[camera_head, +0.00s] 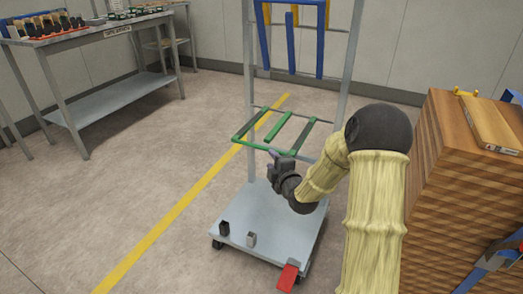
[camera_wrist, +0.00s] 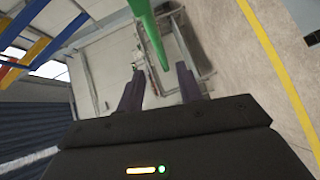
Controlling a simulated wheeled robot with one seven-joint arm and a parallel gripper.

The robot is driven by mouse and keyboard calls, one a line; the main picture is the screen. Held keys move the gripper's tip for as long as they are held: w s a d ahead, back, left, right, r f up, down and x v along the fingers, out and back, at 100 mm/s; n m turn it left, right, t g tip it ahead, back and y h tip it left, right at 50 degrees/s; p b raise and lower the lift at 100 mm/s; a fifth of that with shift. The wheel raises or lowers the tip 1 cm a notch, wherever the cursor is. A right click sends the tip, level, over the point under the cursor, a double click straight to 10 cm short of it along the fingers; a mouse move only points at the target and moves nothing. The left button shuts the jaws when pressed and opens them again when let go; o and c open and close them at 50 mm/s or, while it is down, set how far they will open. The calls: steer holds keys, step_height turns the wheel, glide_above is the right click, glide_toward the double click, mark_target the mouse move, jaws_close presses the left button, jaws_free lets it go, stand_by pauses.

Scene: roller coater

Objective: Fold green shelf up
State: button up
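The green shelf (camera_head: 246,124) is a frame of green bars on the grey trolley's upright rack, sticking out roughly level at mid height. My gripper (camera_head: 276,160) is at the near edge of this shelf in the head view. In the wrist view a green bar (camera_wrist: 147,32) runs down from the top edge, between the two dark fingertips of my gripper (camera_wrist: 160,72). The fingers are apart, with a gap on both sides of the bar. I cannot tell whether the bar lies between the fingers in depth or just beyond them.
Blue frames (camera_head: 291,44) and a yellow one hang upright on the rack above. The trolley base (camera_head: 262,215) carries two small blocks and a red pedal (camera_head: 288,277). A stack of wooden boards (camera_head: 465,190) stands close at right. A metal table (camera_head: 100,32) is back left. Floor left of the trolley is clear.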

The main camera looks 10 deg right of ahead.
mark_target(262, 148)
steer(key=b+x, duration=0.2)
steer(key=x, duration=0.8)
steer(key=shift+w, duration=0.25)
steer(key=shift+c, duration=0.3)
jaws_close()
